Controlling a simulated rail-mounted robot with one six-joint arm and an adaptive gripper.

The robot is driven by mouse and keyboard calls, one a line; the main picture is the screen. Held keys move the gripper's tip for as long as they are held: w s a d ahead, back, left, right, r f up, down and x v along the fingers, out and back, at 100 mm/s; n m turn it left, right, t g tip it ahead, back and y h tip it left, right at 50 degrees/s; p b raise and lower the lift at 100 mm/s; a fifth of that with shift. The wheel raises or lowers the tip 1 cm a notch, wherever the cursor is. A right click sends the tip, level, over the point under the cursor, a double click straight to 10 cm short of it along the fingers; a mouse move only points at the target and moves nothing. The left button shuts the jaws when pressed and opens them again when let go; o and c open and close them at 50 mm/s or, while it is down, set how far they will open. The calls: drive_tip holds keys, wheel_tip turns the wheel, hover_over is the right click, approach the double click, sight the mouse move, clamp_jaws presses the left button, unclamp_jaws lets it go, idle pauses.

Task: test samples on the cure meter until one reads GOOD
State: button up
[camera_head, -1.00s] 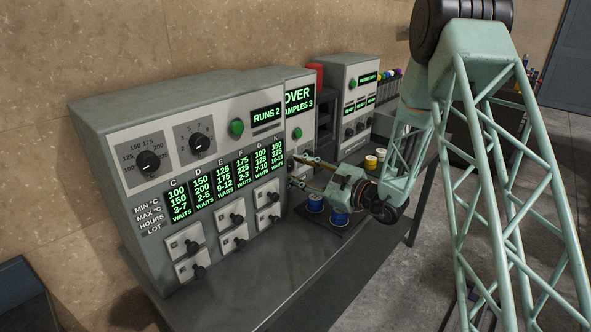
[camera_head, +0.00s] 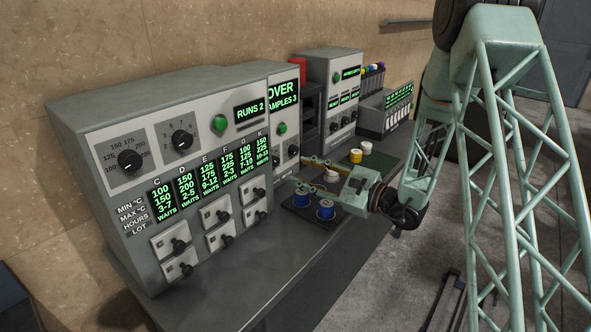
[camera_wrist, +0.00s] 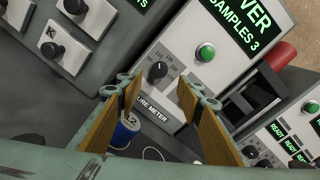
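The cure meter (camera_head: 284,116) is the grey cabinet right of the big oven-like panel. Its display (camera_head: 283,94) shows "OVER" and "SAMPLES 3", cut off at the left. Its green button (camera_wrist: 205,52) and dial (camera_wrist: 157,70) show in the wrist view. My gripper (camera_head: 302,171) is open and empty, with its fingers pointing at the meter's front, apart from it as far as I can tell. In the wrist view my gripper (camera_wrist: 166,86) frames the dial. Two blue samples (camera_head: 325,209) stand on a dark pad below it. One blue sample (camera_wrist: 124,132) reads "12".
The panel (camera_head: 195,165) shows "RUNS 2" and several lots marked WAITS, above knobbed drawers. A yellow sample (camera_head: 356,156) and a white one (camera_head: 366,147) stand farther back. Another cabinet (camera_head: 335,92) stands beyond the meter. The front bench (camera_head: 270,270) is clear.

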drive_tip(key=shift+v, duration=1.3)
drive_tip(key=shift+c, duration=0.7)
drive_tip(key=c, duration=0.5)
drive_tip(key=shift+w+d+r+m+p, duration=0.15)
drive_tip(key=shift+r+m+p, duration=0.15)
drive_tip(key=shift+r, duration=0.15)
clamp_jaws()
drive_tip(key=w+d+r+m+t+p, duration=0.1)
drive_tip(key=w+d+r+m+p, duration=0.1)
drive_tip(key=d+r+m+p, duration=0.2)
drive_tip(key=shift+d+r+m+p, duration=0.35)
drive_tip(key=shift+r+m, duration=0.95)
drive_tip(key=shift+r, duration=0.8)
drive_tip(key=shift+a, duration=0.1)
